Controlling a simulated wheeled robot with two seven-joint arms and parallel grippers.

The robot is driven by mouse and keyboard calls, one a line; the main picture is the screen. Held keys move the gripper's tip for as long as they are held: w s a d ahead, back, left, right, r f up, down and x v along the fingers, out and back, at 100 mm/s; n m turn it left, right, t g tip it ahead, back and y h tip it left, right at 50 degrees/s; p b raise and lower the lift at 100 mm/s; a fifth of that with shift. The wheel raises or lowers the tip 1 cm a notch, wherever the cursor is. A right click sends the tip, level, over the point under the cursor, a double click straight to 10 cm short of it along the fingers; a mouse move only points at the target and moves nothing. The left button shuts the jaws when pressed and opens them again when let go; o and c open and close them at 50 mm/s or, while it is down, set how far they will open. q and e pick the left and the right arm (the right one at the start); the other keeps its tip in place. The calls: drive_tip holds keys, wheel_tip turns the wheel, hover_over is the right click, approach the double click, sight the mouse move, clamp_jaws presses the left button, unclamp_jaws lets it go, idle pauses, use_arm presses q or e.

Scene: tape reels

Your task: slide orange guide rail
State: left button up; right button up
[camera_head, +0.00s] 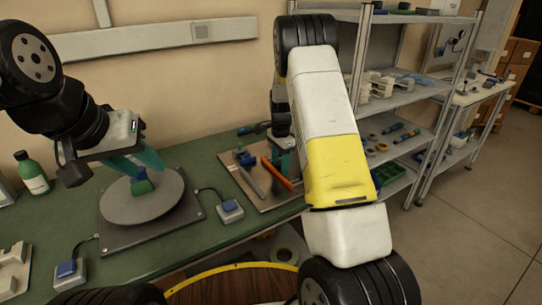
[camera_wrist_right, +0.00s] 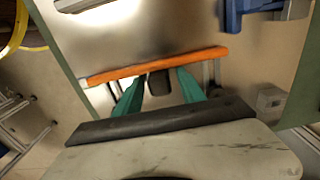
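The orange guide rail (camera_head: 277,173) lies on a metal plate on the green bench, beside a grey bar. In the right wrist view the orange rail (camera_wrist_right: 155,67) runs across the picture, slightly tilted. A dark block (camera_wrist_right: 159,83) sits at its near side, between my right gripper's teal fingertips (camera_wrist_right: 159,78). Those fingers stand apart with narrow gaps to the block and point at the rail. In the head view my right arm hides much of this gripper. My left gripper (camera_head: 143,168) is over the round grey turntable (camera_head: 140,208), close to a green and blue piece (camera_head: 141,187); contact is unclear.
The metal plate (camera_head: 290,203) also carries a blue fixture (camera_head: 245,158). A blue button box (camera_head: 230,211) stands between plate and turntable, another (camera_head: 70,270) at the front left. A green bottle (camera_head: 33,174) stands at the left. A shelf (camera_head: 415,100) with parts is at the right.

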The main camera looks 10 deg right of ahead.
clamp_jaws()
idle(1.2)
